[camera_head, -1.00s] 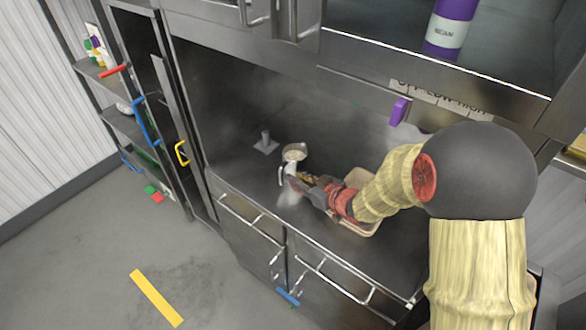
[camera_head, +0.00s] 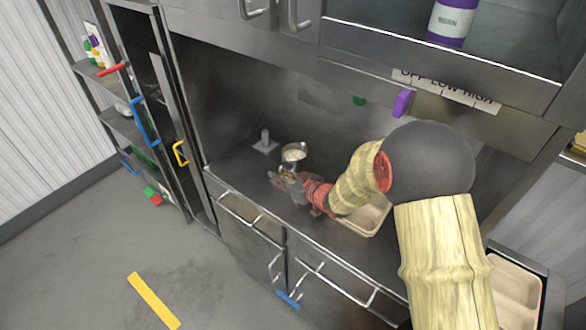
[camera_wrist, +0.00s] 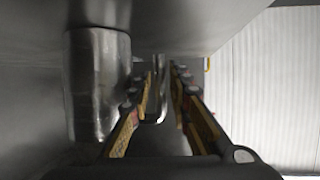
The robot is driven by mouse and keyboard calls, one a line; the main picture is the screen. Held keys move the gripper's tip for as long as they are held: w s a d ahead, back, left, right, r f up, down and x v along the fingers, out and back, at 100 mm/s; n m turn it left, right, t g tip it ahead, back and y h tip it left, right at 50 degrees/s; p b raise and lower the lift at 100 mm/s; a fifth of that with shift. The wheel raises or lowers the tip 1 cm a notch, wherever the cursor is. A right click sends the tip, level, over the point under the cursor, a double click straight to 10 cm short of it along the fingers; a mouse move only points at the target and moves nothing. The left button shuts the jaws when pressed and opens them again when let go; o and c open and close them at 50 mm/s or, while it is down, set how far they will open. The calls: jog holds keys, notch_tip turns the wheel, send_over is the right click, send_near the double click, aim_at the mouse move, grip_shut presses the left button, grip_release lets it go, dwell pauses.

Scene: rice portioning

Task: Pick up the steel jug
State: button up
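The steel jug (camera_head: 293,153) stands upright on the counter, with pale contents visible in its open top. In the wrist view its shiny metal body (camera_wrist: 98,85) is at the left. Its handle (camera_wrist: 163,95) is a vertical metal strip between my fingers. My gripper (camera_head: 283,179) is at the near side of the jug, at handle height. In the wrist view my gripper (camera_wrist: 165,80) is open, with one finger on each side of the handle and small gaps showing. Contact with the handle cannot be made out.
A beige tray (camera_head: 372,217) lies on the counter, partly behind my arm. A grey block with an upright post (camera_head: 265,146) stands left of the jug.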

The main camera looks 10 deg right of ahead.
jog(key=shift+c, duration=0.7)
grip_shut()
jog(key=shift+r, duration=0.1)
